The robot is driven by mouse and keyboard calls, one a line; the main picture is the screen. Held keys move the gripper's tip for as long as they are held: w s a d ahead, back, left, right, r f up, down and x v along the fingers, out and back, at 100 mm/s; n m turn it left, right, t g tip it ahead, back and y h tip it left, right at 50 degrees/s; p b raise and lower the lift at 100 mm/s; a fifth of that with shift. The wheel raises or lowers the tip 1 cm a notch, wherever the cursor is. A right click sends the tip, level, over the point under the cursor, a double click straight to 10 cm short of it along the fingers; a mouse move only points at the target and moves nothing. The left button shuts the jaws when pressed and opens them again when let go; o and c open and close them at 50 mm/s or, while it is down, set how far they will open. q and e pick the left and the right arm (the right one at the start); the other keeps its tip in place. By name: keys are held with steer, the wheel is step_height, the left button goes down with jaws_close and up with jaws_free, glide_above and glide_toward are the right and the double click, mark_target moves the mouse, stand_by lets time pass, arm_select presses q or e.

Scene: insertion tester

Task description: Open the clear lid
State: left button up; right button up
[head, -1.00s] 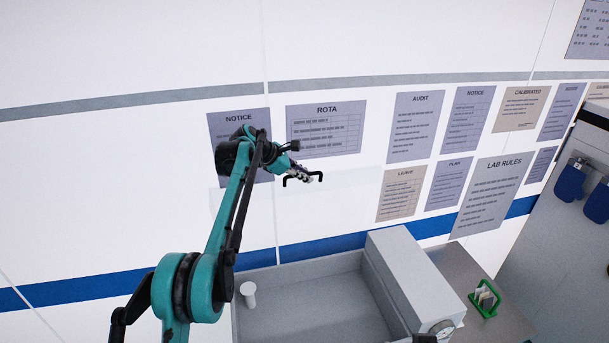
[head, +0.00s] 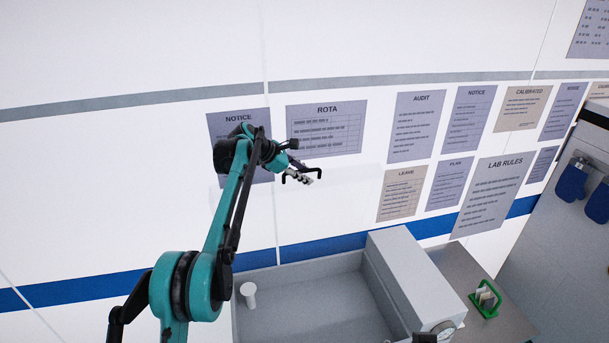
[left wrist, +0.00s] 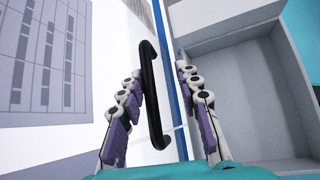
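The clear lid (head: 345,180) shows only as a faint see-through panel against the white wall, and its edges are hard to make out. Its black bar handle (head: 302,177) stands out at the panel's left part. My left gripper (head: 300,174) is at the handle. In the left wrist view the handle (left wrist: 152,95) lies between the two spread fingers of my left gripper (left wrist: 160,85), closer to the left finger. A gap shows on the right finger's side. My right gripper is not in view.
The grey tester tray (head: 300,305) lies below, with a small white cylinder (head: 248,293) in its left part. A raised grey housing (head: 408,275) with a dial stands at its right. A green holder (head: 486,299) sits on the bench further right. Notices hang on the wall behind.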

arm_select(q)
steer(key=v, duration=1.1)
steer(key=shift+a, duration=0.15)
steer(key=shift+s, duration=0.1)
